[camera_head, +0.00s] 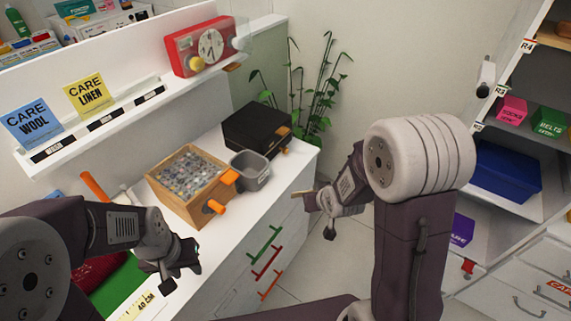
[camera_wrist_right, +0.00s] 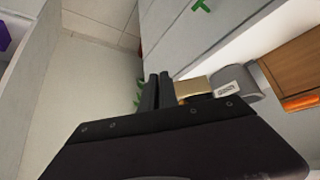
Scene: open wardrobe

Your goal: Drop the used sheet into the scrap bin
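A small grey bin (camera_head: 252,178), likely the scrap bin, stands on the white counter to the left of the sheet. It shows with a white label in the right wrist view (camera_wrist_right: 237,82); the sheet is apart from it. My left gripper (camera_head: 183,270) is open and empty over the counter's near end.
A wooden box of grey pieces (camera_head: 190,172) with orange handles stands beside the bin. A black case (camera_head: 257,130) is behind it. A red dial device (camera_head: 205,46) sits on the shelf above. Drawers with coloured handles (camera_head: 265,260) form the counter front. Open shelves (camera_head: 500,150) are at right.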

